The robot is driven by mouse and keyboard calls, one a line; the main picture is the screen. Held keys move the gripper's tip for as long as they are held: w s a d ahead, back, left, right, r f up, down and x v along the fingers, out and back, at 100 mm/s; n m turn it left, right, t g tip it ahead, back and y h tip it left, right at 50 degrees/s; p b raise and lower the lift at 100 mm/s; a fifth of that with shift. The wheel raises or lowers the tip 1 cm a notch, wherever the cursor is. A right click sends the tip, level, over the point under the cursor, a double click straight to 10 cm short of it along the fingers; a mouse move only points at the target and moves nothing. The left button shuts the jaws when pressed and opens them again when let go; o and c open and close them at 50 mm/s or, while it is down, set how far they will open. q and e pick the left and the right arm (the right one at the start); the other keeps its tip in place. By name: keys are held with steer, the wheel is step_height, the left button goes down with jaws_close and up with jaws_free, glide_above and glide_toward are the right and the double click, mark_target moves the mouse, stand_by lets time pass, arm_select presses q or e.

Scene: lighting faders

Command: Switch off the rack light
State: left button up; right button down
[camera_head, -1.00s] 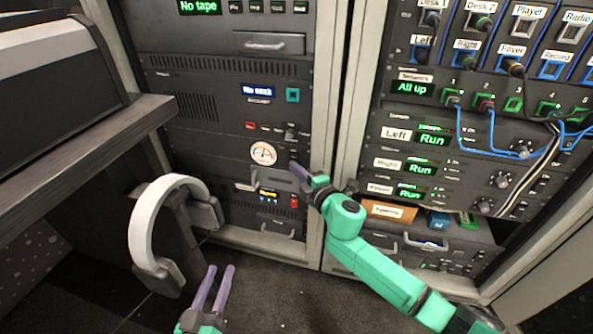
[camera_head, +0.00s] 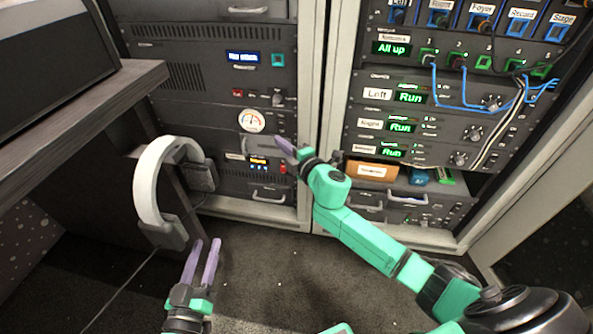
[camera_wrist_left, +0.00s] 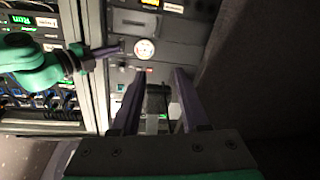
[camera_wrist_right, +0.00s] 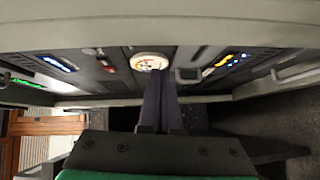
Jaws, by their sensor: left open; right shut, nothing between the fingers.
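The left rack carries small controls, but no label that I can read names the rack light. A panel above the round meter (camera_head: 251,120) has a red button (camera_head: 237,92) and a small knob (camera_head: 278,99). Below the meter is a unit with a lit yellow display (camera_head: 258,160) and a red switch (camera_head: 283,168). My right gripper (camera_head: 281,145) is shut and empty, in front of the rack, right of and below the meter; contact cannot be told. The right wrist view shows its fingers (camera_wrist_right: 160,98) together below the meter (camera_wrist_right: 150,62). My left gripper (camera_head: 206,260) is open and empty above the floor.
White headphones (camera_head: 155,185) hang beside the desk (camera_head: 75,110) at left. The right rack has blue cables (camera_head: 455,100) and an open shelf with an orange box (camera_head: 371,171). The dark floor (camera_head: 290,280) in front is clear.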

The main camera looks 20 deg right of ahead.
arm_select(q)
steer(key=s+f+g+p, duration=0.1)
steer(key=s+f+g, duration=0.3)
steer(key=s+f, duration=0.4)
step_height(320, 180, down, 4)
steer(key=shift+s+d+f+n+g+y, duration=0.1)
steer(key=shift+s+d+n+g+y, duration=0.2)
steer(key=shift+s+d, duration=0.1)
arm_select(e)
steer(key=v, duration=0.9)
steer(key=shift+s+d+f, duration=0.2)
steer(key=shift+s+f, duration=0.2)
steer(key=shift+f, duration=0.45)
